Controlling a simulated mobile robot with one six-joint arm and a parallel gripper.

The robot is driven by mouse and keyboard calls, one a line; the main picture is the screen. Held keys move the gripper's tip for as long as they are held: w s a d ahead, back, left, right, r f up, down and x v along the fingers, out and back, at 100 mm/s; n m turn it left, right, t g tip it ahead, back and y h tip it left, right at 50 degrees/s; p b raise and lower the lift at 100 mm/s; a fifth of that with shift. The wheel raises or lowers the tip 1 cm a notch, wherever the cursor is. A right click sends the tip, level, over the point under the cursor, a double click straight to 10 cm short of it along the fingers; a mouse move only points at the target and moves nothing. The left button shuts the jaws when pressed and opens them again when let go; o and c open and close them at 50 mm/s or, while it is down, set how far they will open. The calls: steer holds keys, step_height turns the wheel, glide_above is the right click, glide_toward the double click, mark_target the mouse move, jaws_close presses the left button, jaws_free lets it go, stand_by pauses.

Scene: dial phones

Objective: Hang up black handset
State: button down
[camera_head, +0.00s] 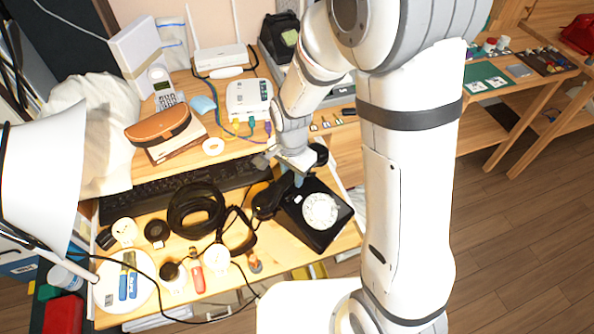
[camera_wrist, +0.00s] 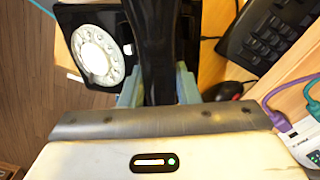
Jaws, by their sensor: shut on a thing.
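The black dial phone (camera_head: 335,228) lies on the wooden desk with its white dial facing up. Its body (camera_wrist: 122,28) and dial also show at the upper left of the wrist view. The black handset (camera_head: 268,203) lies along the phone's upper-left side in the head view. In the wrist view the handset (camera_wrist: 155,35) runs up the middle, beside the dial. My gripper (camera_head: 297,180) is shut on the handset's grip, with its bluish fingers on both sides (camera_wrist: 158,92). The cradle is hidden, and I cannot tell whether the handset touches it.
A black keyboard (camera_head: 150,203) lies left of the phone. A coiled black cable (camera_head: 196,210), headphones and small tools crowd the desk's left front. A white router box (camera_head: 248,97) with cables stands on the shelf behind. A white lamp (camera_head: 45,185) stands far left. Open floor is at right.

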steer(key=shift+f+b, duration=0.55)
steer(key=shift+f, duration=0.25)
steer(key=c, duration=1)
jaws_free()
steer(key=shift+r, duration=0.1)
step_height(320, 180, up, 8)
steer(key=shift+f+p, duration=0.15)
steer(key=shift+p, duration=0.3)
